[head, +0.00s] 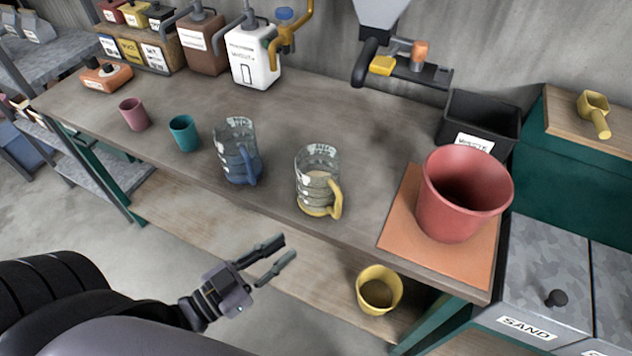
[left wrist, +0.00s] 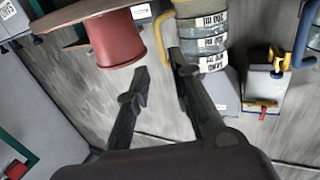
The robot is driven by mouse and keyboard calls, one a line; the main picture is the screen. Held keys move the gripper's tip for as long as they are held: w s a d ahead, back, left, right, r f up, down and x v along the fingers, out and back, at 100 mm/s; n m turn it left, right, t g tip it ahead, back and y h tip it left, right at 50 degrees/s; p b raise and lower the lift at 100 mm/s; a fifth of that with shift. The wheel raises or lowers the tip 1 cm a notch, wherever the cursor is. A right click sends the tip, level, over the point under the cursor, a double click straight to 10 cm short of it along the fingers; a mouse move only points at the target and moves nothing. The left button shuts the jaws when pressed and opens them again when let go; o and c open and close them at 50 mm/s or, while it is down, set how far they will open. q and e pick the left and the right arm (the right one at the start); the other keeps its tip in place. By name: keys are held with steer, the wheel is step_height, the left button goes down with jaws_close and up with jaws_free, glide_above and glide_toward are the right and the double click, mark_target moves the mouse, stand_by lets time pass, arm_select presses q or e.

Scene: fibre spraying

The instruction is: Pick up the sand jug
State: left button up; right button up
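Two clear jugs stand upright on the workbench, one with a yellow handle and base (head: 318,180) and one with a blue handle and base (head: 236,150). The yellow-handled jug also shows in the left wrist view (left wrist: 203,38), just beyond my fingertips, with white labels on its side. I cannot surely read which jug is marked sand. My left gripper (head: 287,246) is open and empty, in front of the bench edge and apart from the yellow-handled jug; its open fingers fill the left wrist view (left wrist: 158,62). My right gripper is not in view.
A red bucket (head: 462,195) stands on an orange board (head: 398,222) right of the jugs. Pink (head: 133,114) and teal (head: 184,133) cups stand left. A yellow cup (head: 378,290) sits below the benchtop. A bin labelled SAND (head: 545,270) is at right.

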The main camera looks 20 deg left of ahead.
arm_select(q)
steer(key=p, duration=0.2)
glide_toward(336, 212)
steer(key=x, duration=0.4)
steer(key=p+x, duration=0.2)
steer(key=x, duration=0.4)
steer(key=shift+w, duration=0.15)
steer(key=shift+w+d, duration=0.1)
steer(key=shift+w, duration=0.15)
steer(key=shift+f, duration=0.1)
jaws_close()
stand_by(0.3)
